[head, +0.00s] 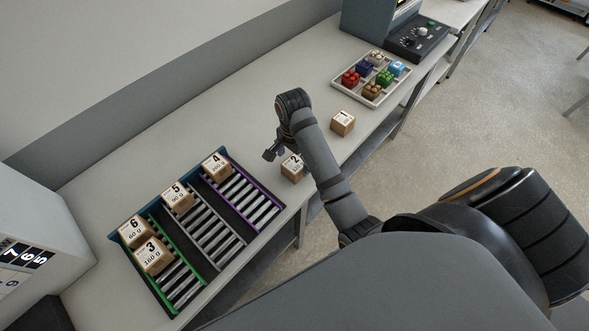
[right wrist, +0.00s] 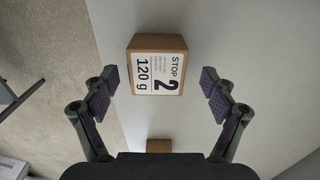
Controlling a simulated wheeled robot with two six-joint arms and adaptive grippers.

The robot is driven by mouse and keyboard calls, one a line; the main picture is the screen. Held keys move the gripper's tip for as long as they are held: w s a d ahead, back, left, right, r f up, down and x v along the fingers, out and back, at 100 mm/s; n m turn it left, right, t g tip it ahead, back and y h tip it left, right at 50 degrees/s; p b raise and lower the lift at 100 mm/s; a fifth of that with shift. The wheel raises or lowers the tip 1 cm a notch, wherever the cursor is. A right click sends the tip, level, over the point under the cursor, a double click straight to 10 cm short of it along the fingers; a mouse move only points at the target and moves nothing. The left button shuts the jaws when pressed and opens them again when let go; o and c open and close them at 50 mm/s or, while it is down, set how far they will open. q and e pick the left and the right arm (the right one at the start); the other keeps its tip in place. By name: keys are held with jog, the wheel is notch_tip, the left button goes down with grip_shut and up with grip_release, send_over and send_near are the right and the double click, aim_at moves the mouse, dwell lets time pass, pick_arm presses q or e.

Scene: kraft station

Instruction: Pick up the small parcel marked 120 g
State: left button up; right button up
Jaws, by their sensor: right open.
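The small parcel marked 120 g (right wrist: 158,66) is a brown cardboard box with a white label reading STOP 2. In the right wrist view it lies between and a little beyond my open fingers, touching neither. In the head view the same parcel (head: 291,170) stands on the bench near its front edge, partly hidden by my right arm. My right gripper (head: 274,151) is beside it at its upper left in the head view. In the right wrist view my right gripper (right wrist: 159,84) is open and empty. My left gripper is not in view.
A roller rack (head: 228,257) with green, grey and purple lanes holds several numbered parcels. Another small parcel (head: 342,123) stands right of my right arm. A tray of coloured bricks (head: 341,84) and a control box (head: 417,42) are farther back. The bench (head: 130,185) behind the rack is clear.

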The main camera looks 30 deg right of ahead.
aim_at(294, 164)
notch_tip(294, 164, down, 4)
jog(key=shift+s+d+b, duration=0.1)
jog(key=shift+b, duration=1.05)
jog(key=shift+r, duration=0.1)
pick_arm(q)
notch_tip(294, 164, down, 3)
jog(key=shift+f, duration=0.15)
pick_arm(e)
jog(key=c, duration=1.3)
